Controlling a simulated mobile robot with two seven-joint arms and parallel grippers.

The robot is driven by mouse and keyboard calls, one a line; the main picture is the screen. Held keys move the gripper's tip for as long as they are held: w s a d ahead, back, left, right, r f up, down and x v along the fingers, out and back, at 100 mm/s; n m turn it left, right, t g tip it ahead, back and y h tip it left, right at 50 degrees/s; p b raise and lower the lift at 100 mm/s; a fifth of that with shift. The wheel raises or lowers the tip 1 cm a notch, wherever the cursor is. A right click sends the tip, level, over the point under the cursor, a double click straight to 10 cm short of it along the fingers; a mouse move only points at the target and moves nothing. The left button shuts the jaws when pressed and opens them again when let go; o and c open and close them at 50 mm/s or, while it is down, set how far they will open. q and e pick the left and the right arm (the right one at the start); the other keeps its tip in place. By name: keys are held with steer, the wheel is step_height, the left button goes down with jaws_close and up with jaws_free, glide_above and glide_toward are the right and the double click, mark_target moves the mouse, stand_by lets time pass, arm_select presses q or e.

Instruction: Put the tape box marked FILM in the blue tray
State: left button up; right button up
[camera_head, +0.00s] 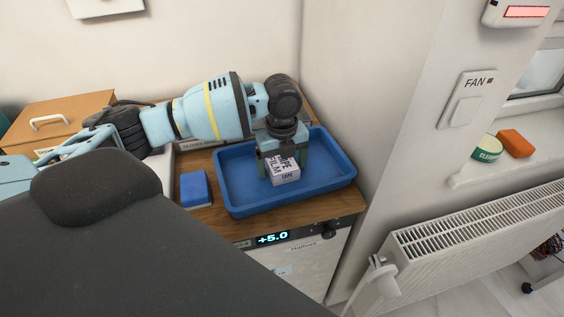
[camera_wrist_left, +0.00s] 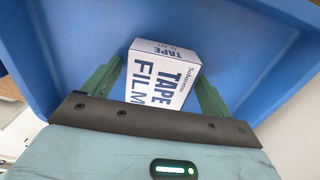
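The white tape box (camera_head: 284,173) marked TAPE FILM is inside the blue tray (camera_head: 237,204), seemingly on its floor and turned at an angle. My left gripper (camera_head: 283,168) points down into the tray, with its green fingers on either side of the box. In the left wrist view the box (camera_wrist_left: 160,78) lies between the fingertips (camera_wrist_left: 158,80), with narrow blue gaps beside it, so the gripper looks open around it. The tray (camera_wrist_left: 75,40) fills the background there. My right gripper is not in view.
A blue block (camera_head: 195,188) lies just left of the tray on the wooden top. A wooden box with a handle (camera_head: 58,118) stands farther left. A wall is close behind and right of the tray. A radiator (camera_head: 460,230) stands at the right, below a sill with a green roll (camera_head: 486,149) and an orange block (camera_head: 515,143).

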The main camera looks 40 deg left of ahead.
mark_target(282, 162)
arm_select(q)
step_height(282, 162, up, 12)
steer(key=shift+r+p, duration=0.15)
steer(key=shift+p, duration=0.15)
stand_by(0.5)
